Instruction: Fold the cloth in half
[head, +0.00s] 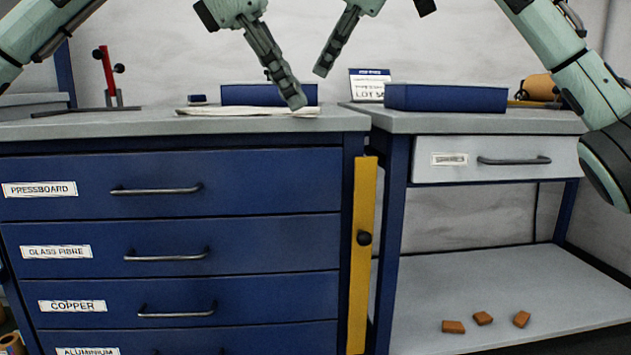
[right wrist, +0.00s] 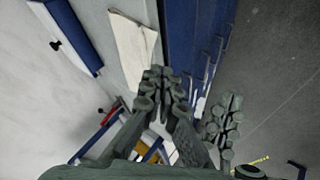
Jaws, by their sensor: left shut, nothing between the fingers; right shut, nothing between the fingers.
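A thin pale cloth (head: 245,111) lies flat on the left worktop near its front edge, seen almost edge-on in the head view. It also shows as a cream piece in the right wrist view (right wrist: 131,40). I cannot tell its fold from here. My left gripper (head: 296,100) is shut and empty, its tips in front of the cloth's right end; whether they touch it is unclear. My right gripper (head: 321,70) is shut and empty, higher and to the right, above the worktop. Its fingers (right wrist: 166,75) point toward the cloth in the right wrist view.
A blue block (head: 268,95) lies behind the cloth, and a larger blue block (head: 445,97) lies on the right bench. A white lot card (head: 369,85) stands between them. A red-handled tool (head: 108,75) stands at left. Small brown pieces (head: 483,318) lie on the lower shelf.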

